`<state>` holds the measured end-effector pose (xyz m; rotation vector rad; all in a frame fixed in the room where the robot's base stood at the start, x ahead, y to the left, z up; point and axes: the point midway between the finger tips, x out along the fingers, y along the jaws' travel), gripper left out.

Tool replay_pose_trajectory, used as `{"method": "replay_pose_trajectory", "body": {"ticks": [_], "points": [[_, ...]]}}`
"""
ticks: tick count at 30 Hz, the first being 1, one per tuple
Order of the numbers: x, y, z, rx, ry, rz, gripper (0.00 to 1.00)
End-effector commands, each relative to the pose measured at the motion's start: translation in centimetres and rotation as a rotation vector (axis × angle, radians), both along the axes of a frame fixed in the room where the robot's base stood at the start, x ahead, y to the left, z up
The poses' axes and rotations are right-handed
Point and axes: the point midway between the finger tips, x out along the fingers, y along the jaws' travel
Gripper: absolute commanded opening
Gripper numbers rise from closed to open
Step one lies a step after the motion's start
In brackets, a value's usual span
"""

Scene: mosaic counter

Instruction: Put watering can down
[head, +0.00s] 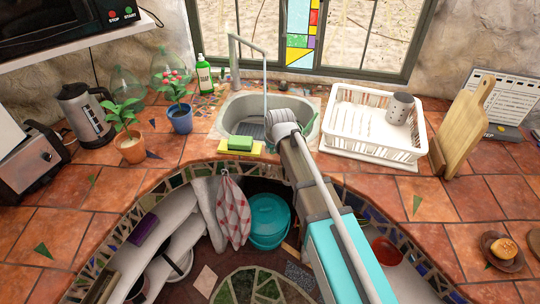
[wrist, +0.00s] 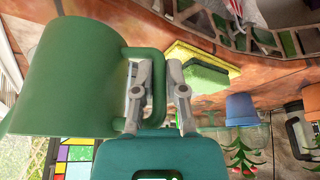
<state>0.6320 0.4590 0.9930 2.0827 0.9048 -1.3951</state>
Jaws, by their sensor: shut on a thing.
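The green watering can (wrist: 75,80) fills the left of the wrist view, close to the camera. My gripper (wrist: 161,75) is shut on its handle (wrist: 158,92), with a finger on each side. In the head view my arm reaches over the right part of the sink (head: 235,112). A small green part of the can (head: 311,124) shows just right of my wrist there; the rest is hidden. My fingers are hidden in the head view. I cannot tell whether the can touches anything below it.
A green sponge (head: 240,143) on a yellow cloth lies at the sink's front edge. The thin tap (head: 234,65) rises behind the sink. A white dish rack (head: 350,125) stands to the right. Potted plants (head: 181,118) and a kettle (head: 86,115) stand left.

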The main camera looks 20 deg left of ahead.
Motion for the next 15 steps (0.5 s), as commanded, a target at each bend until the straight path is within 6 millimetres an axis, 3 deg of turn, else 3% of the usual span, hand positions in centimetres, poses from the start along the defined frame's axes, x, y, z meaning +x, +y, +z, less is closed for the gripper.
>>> {"method": "replay_pose_trajectory", "body": {"ticks": [9, 15], "points": [[0.4, 0.2, -2.8, 0.0, -0.001, 0.0, 0.0], [0.4, 0.2, -3.6, 0.0, -0.001, 0.0, 0.0]]}}
